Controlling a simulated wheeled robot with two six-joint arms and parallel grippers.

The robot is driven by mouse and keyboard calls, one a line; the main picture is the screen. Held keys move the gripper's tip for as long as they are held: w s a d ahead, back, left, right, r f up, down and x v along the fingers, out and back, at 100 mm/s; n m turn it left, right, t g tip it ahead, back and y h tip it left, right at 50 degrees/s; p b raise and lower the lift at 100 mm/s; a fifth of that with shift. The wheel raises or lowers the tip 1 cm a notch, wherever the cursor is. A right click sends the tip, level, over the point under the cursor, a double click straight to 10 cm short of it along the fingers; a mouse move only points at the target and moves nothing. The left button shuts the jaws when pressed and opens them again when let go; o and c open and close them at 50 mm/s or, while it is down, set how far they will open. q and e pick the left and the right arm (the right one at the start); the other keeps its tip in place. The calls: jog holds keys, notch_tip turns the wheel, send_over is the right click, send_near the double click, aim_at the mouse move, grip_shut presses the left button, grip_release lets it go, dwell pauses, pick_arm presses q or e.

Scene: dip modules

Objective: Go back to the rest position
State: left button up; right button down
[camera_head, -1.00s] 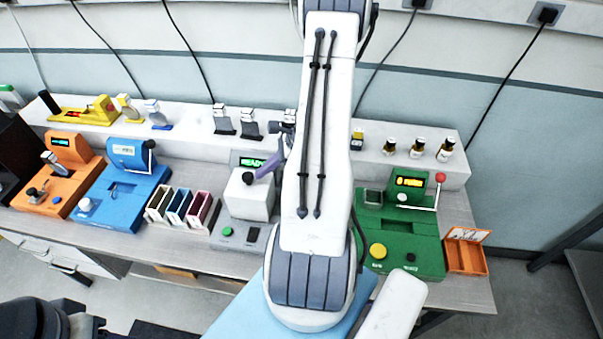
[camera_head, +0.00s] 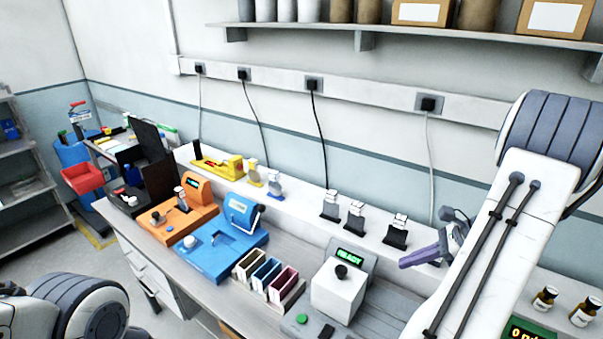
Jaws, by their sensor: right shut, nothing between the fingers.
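My right arm crosses the right side of the head view. My right gripper (camera_head: 404,263), with purple fingers, shows beside it, above the bench and in front of the raised white ledge. It is shut and empty. Only part of my left arm shows at the lower left corner, and its gripper is out of the picture.
A white device (camera_head: 338,296) with a READY display stands left of my right arm. A slotted rack (camera_head: 290,296), a blue device (camera_head: 215,252) and an orange device (camera_head: 170,222) stand further left. Several black-based modules (camera_head: 354,218) stand on the ledge (camera_head: 305,202). A shelf (camera_head: 410,34) hangs above.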

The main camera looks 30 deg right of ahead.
jog(key=w+a+n+g+b, duration=0.25)
jog(key=a+n, duration=0.45)
jog(key=a, duration=0.5)
jog(key=w+a+n+g+b, duration=0.1)
jog(key=w+a+n+g, duration=0.25)
jog(key=a+n, duration=0.65)
jog(key=s+a+n+h+b, duration=0.3)
jog(key=s+a+n+h, duration=0.2)
jog(key=s+a+n, duration=0.9)
jog(key=a+n, duration=0.3)
jog(key=a, duration=0.1)
jog(key=shift+s+a+f+n+g, duration=0.3)
jog(key=shift+s+a+f+n, duration=0.05)
jog(key=shift+a+f+n, duration=0.05)
